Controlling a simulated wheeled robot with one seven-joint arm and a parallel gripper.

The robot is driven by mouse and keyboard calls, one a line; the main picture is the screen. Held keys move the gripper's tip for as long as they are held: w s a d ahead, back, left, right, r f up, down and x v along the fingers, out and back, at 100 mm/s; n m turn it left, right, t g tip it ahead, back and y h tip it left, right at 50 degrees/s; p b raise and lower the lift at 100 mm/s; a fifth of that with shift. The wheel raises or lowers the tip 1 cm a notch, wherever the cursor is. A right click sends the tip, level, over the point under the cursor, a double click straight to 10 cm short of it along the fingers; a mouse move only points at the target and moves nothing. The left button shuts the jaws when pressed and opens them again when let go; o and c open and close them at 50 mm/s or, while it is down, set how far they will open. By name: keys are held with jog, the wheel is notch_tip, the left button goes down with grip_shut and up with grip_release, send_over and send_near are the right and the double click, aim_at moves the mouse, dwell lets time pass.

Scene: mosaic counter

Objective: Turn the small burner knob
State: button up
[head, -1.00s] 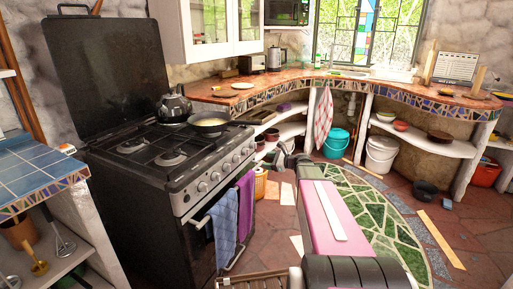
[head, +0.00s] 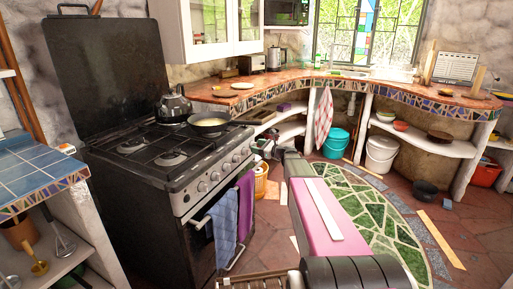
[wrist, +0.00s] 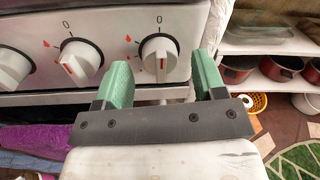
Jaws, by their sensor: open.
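The stove (head: 150,185) has a row of knobs along its front panel. Which one is the small burner knob is not marked. In the wrist view, a white knob (wrist: 160,62) with a red line stands ahead of my gripper (wrist: 159,62), between its two green fingers as seen from the wrist. Its pointer lines up with the 0 mark. My gripper is open and empty; whether the fingers touch the knob I cannot tell. A second white knob (wrist: 80,63) is left of the fingers, turned slightly. In the head view my gripper (head: 264,147) is by the stove's right front corner.
A blue towel (head: 223,217) and a purple towel (head: 245,205) hang from the oven handle below the knobs. A pan (head: 208,124) and a kettle (head: 174,103) stand on the stove top. Shelves with red pots (wrist: 280,68) lie to the right.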

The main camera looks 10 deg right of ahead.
jog(key=shift+w+a, duration=0.3)
jog(key=shift+a, duration=0.05)
jog(key=c, duration=0.9)
